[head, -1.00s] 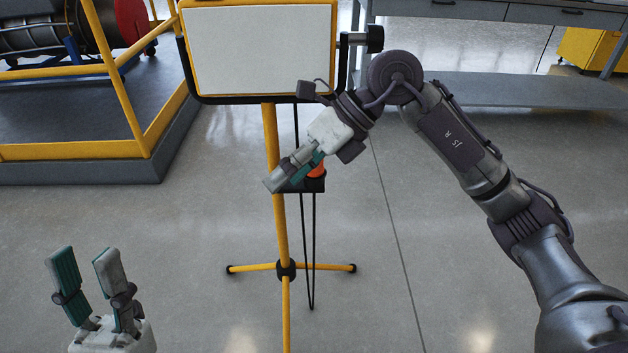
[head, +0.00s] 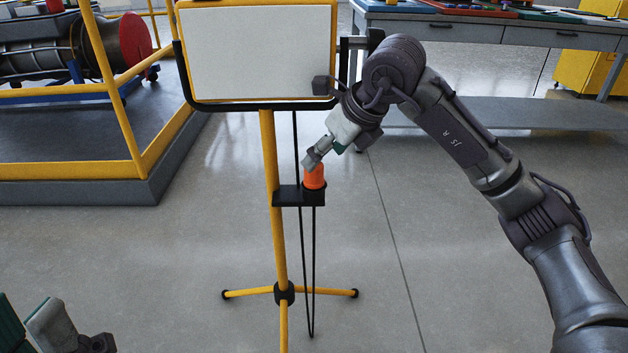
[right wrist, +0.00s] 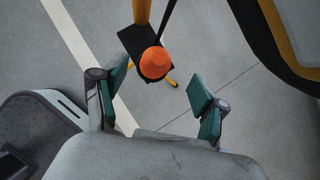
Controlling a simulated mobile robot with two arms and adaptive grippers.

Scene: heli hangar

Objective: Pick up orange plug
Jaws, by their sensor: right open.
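The orange plug (head: 314,177) stands upright on a small black holder (head: 299,197) fixed to the yellow stand's pole. In the right wrist view the plug (right wrist: 155,62) lies ahead of and between the spread fingers, nothing gripping it.
A yellow-framed white panel (head: 258,50) sits on the stand above the plug, close to my right wrist. A black cable (head: 313,270) hangs below the holder. A grey workbench (head: 480,32) stands behind right, a yellow-railed platform (head: 75,175) at left. Floor around the stand is clear.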

